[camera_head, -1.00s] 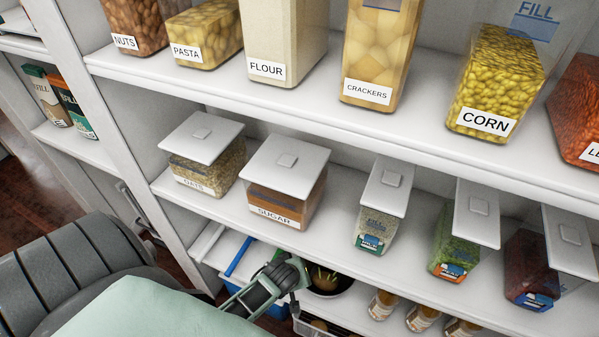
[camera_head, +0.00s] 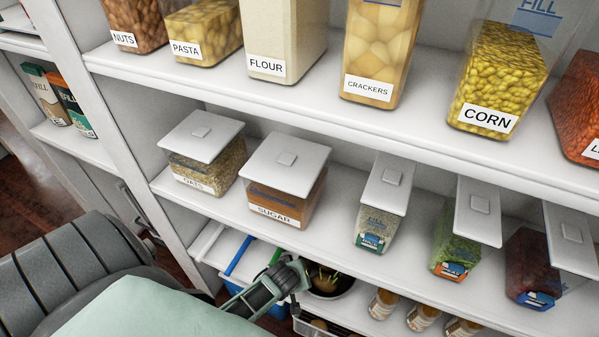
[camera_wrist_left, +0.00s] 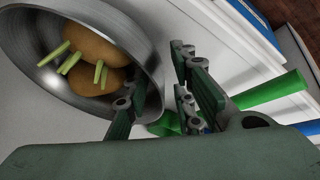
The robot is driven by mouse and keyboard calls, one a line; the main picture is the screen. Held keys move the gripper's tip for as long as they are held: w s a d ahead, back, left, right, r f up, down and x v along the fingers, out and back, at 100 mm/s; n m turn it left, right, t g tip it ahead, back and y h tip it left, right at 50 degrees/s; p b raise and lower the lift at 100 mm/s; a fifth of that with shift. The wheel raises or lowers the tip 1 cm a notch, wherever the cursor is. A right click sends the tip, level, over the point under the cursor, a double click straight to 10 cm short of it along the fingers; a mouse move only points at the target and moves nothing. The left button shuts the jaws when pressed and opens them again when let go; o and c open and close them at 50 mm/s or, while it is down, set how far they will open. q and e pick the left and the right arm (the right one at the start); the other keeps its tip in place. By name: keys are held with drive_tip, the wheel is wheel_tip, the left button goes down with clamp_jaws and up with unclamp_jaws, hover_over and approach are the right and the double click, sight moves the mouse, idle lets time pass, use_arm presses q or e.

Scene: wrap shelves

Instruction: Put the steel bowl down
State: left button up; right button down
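The steel bowl (camera_head: 345,283) sits on the lower shelf, partly hidden behind my left gripper (camera_head: 300,282). In the left wrist view the bowl (camera_wrist_left: 38,28) fills the upper left, with its mouth facing the camera. It holds brown round pieces, potato-like (camera_wrist_left: 97,80), and pale green sticks (camera_wrist_left: 70,63). My left gripper (camera_wrist_left: 157,66) is open there. One finger overlaps the bowl's rim; the other stands apart to the right of it. Whether a finger touches the bowl is not clear. My right gripper is not in view.
Jars (camera_head: 383,303) stand right of the bowl. A blue-edged box (camera_head: 240,262) is left of it. A basket (camera_head: 313,326) is in front. The sugar container (camera_head: 287,190) and others fill the shelf above. A green bar (camera_wrist_left: 270,92) lies right of the gripper.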

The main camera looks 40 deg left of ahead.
use_arm(q)
drive_tip(key=shift+s+r, duration=0.15)
drive_tip(key=shift+r, duration=0.3)
drive_tip(key=p+v, duration=0.3)
drive_tip(key=v, duration=0.8)
drive_tip(key=s+d+f+m+g+h, duration=0.1)
drive_tip(key=s+d+f+m, duration=0.15)
drive_tip(key=s+f, duration=0.4)
drive_tip(key=s+d+f+m+g, duration=0.1)
drive_tip(key=s+f+m, duration=0.25)
drive_tip(key=f, duration=0.65)
drive_tip(key=s+f+m+g, duration=0.1)
drive_tip(key=s+f+m, duration=0.2)
drive_tip(key=s+f, duration=0.2)
drive_tip(key=s+f+m+g, duration=0.1)
drive_tip(key=s+f+m, duration=0.3)
drive_tip(key=s, duration=0.8)
drive_tip(key=shift+s+f, duration=0.15)
drive_tip(key=shift+f, duration=0.75)
drive_tip(key=shift+a, duration=0.1)
